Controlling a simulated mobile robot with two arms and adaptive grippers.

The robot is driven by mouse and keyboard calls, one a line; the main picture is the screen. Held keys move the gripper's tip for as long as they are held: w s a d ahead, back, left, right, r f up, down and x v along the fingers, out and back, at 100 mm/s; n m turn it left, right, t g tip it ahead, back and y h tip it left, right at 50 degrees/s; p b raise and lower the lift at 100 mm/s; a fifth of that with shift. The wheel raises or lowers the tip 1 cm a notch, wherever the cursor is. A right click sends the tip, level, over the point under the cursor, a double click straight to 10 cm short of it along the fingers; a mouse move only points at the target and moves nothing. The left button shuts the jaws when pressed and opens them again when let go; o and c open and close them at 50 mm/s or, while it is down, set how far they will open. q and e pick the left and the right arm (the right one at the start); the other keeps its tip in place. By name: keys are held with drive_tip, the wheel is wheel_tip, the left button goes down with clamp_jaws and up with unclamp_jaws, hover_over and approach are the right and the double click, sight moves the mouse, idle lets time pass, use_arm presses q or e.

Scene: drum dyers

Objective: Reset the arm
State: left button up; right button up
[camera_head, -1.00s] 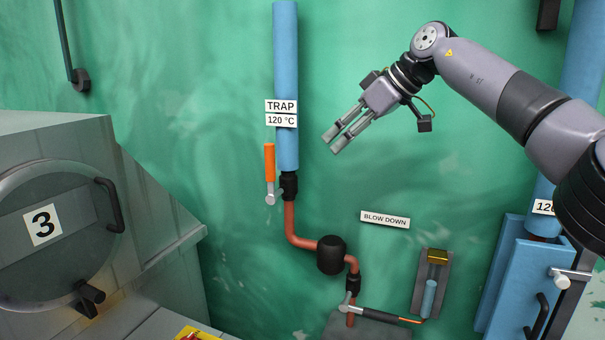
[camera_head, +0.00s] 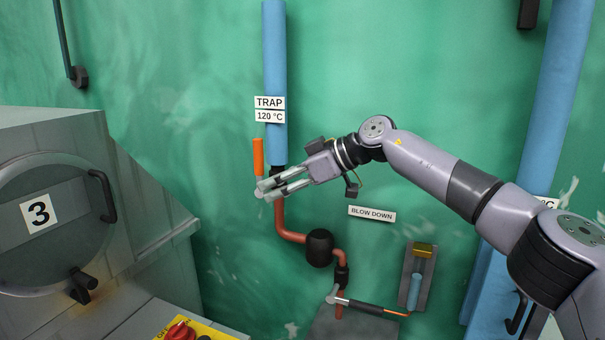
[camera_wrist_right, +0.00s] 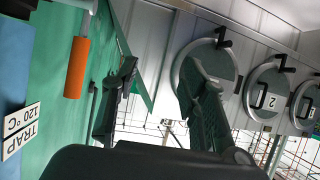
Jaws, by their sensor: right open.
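My right gripper (camera_head: 270,189) is open, with its two fingers pointing left. In the head view it overlaps the lower part of the valve below the blue trap pipe (camera_head: 274,70). The orange valve handle (camera_head: 258,157) stands upright just above the fingertips. In the right wrist view my fingers (camera_wrist_right: 160,105) are apart with nothing between them, and the orange handle (camera_wrist_right: 77,68) lies off to the left side. Whether the fingers touch the valve cannot be told. My left gripper is not in view.
A grey drum dyer with round door 3 (camera_head: 40,214) stands at the left. A brown pipe with a black trap (camera_head: 320,247) runs below my gripper. A lower valve lever (camera_head: 362,306) and blue panels (camera_head: 485,285) are at the lower right. Green wall lies behind.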

drive_tip(key=s+a+f+m+t+y, duration=0.3)
drive_tip(key=s+a+f+t+y, duration=0.3)
drive_tip(key=a+f, duration=0.35)
drive_tip(key=s+d+f+m+t+h, duration=0.2)
drive_tip(key=s+d+f+m+h, duration=0.2)
drive_tip(key=d+f+m+h, duration=0.45)
drive_tip(key=s+d+f+m+t+h, duration=0.35)
drive_tip(key=d+f+h, duration=0.25)
drive_tip(key=d+f, duration=0.55)
drive_tip(key=s+d+f+n+g+h, duration=0.1)
drive_tip(key=s+d+f+g, duration=0.35)
drive_tip(key=s, duration=0.55)
drive_tip(key=s+d+f+g+h, duration=0.1)
drive_tip(key=s+d+f+g, duration=0.3)
drive_tip(key=s, duration=0.5)
drive_tip(key=s+d+f+n+g+h, duration=0.1)
drive_tip(key=s+d+f+g, duration=0.2)
drive_tip(key=s+d+f, duration=0.5)
drive_tip(key=s+a+f+g, duration=0.1)
drive_tip(key=s+f, duration=0.1)
drive_tip(key=f, duration=1)
drive_tip(key=s+a+f, duration=0.1)
drive_tip(key=s+f, duration=0.1)
drive_tip(key=f, duration=1)
drive_tip(key=s+d+f+g, duration=0.1)
drive_tip(key=s+d+f, duration=0.2)
drive_tip(key=s+f, duration=1.3)
drive_tip(key=shift+s+f, duration=0.15)
drive_tip(key=shift+s, duration=0.45)
